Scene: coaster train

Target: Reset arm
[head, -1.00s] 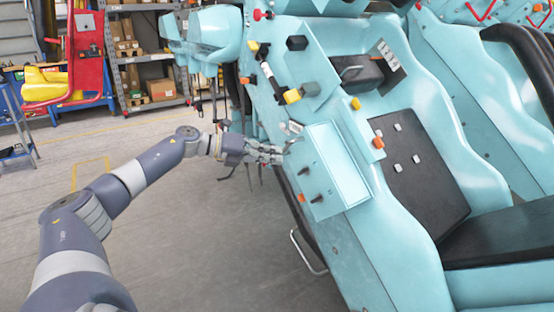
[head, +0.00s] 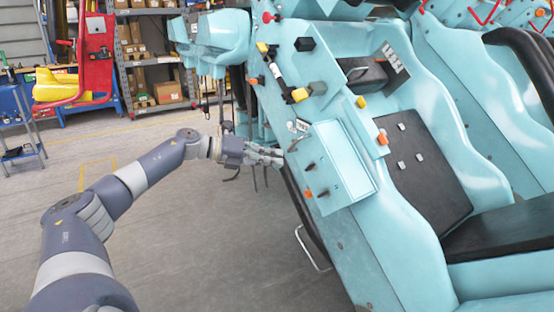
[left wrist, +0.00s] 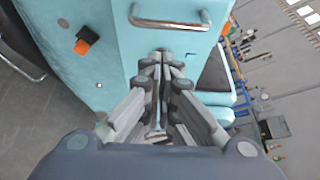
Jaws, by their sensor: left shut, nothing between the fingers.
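My left arm reaches in from the left in the head view. Its gripper (head: 268,156) is shut and empty beside the edge of the light-blue coaster train car (head: 365,250). A raised light-blue box-like panel (head: 345,165) on the car's side lies just right of the fingertips, with small dark levers and an orange knob (head: 308,193) on its left side. In the left wrist view the closed fingers (left wrist: 160,68) point at the light-blue body, close to a metal handle (left wrist: 170,17); whether they touch it I cannot tell. My right gripper is not in view.
The car has a black seat pad (head: 420,170) and several yellow, orange and black knobs. A metal rail (head: 312,250) sticks out low on its near side. Shelves with boxes (head: 155,65) and a red seat frame (head: 95,55) stand behind. The grey floor beside my arm is clear.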

